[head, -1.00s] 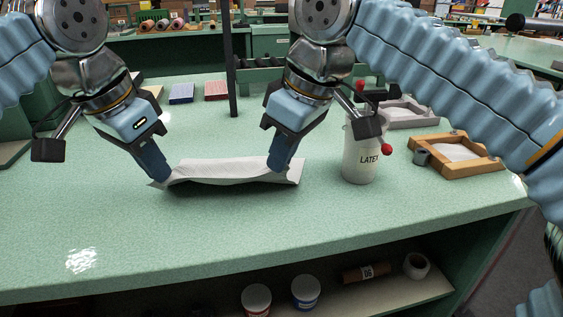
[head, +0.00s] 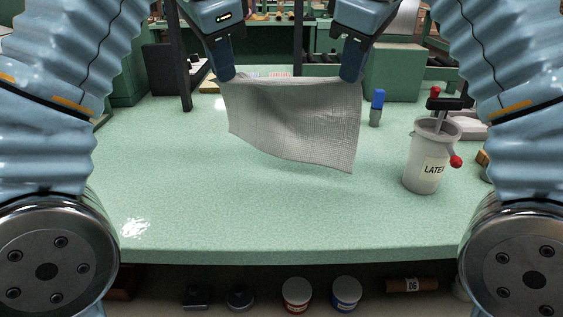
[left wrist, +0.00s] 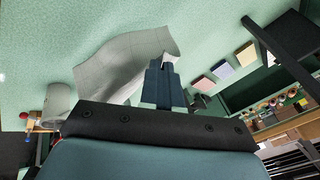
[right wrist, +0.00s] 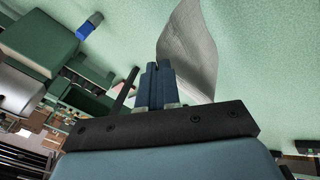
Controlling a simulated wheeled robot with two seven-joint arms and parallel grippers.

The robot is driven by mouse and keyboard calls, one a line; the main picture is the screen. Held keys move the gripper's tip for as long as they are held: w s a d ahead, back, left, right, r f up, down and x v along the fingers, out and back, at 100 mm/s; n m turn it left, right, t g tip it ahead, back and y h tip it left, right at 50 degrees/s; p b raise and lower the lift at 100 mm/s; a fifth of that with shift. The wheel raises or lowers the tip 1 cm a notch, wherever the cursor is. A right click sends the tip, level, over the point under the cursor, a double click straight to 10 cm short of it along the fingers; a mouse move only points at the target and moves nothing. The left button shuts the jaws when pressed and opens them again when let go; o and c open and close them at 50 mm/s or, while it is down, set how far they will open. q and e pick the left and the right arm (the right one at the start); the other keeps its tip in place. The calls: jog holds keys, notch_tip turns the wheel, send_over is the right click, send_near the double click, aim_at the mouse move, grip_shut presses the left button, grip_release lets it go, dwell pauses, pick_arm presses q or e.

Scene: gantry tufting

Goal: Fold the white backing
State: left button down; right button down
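The white backing (head: 293,122) is a thin woven sheet that hangs above the green table in the head view. My left gripper (head: 226,78) is shut on its upper left corner. My right gripper (head: 350,80) is shut on its upper right corner. The sheet's lower edge hangs free and slants, lower at the right. In the left wrist view the backing (left wrist: 130,58) curves away from the closed fingers (left wrist: 163,66). In the right wrist view the backing (right wrist: 190,48) extends from the closed fingers (right wrist: 160,68).
A latex pot (head: 428,160) with a red-knobbed handle stands on the table right of the backing. A small blue-topped item (head: 377,106) stands behind it. A dark post (head: 182,62) rises at the left. The table's front and left (head: 160,180) are clear.

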pick_arm(q)
jog(key=shift+d+r+t, duration=0.15)
jog(key=shift+r+t, duration=0.15)
jog(key=shift+r, duration=0.55)
pick_arm(e)
jog(key=shift+a+r+t, duration=0.1)
jog(key=shift+r+t, duration=0.2)
jog(key=shift+r, duration=0.55)
pick_arm(q)
jog(key=shift+s, duration=0.1)
jog(key=shift+s, duration=0.1)
pick_arm(e)
jog(key=shift+s, duration=0.15)
